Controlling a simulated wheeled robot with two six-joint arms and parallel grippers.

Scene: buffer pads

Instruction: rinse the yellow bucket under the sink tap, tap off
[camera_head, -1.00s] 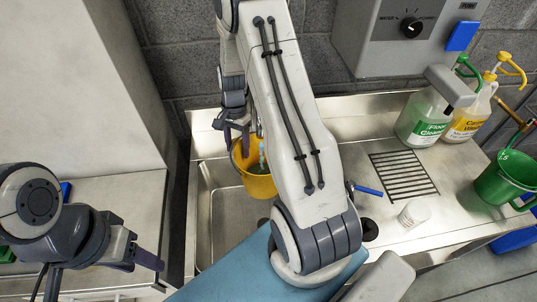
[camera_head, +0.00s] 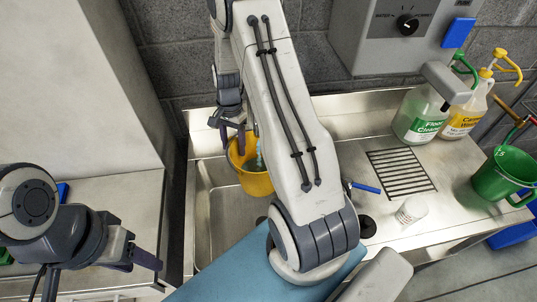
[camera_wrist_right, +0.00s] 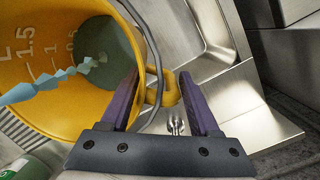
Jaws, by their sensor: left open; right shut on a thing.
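The yellow bucket (camera_head: 257,184) is held over the sink basin (camera_head: 228,222), partly behind my right arm in the head view. In the right wrist view its inside, with volume marks, faces the camera (camera_wrist_right: 45,100). My right gripper (camera_head: 232,138) is shut on the bucket's yellow side handle (camera_wrist_right: 168,92). A pale blue water stream (camera_wrist_right: 55,80) runs into the bucket; it also shows in the head view (camera_head: 260,158). The tap's spout is hidden behind my arm. My left gripper (camera_head: 147,260) is open and empty at the lower left, away from the sink.
A dispenser box with a dial (camera_head: 407,25) hangs on the wall. A floor cleaner jug (camera_head: 420,118), a yellow-labelled jug (camera_head: 463,120), a green bucket (camera_head: 503,176) and a white cup (camera_head: 411,210) stand on the right drainboard. A tall pale cabinet (camera_head: 85,80) stands left.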

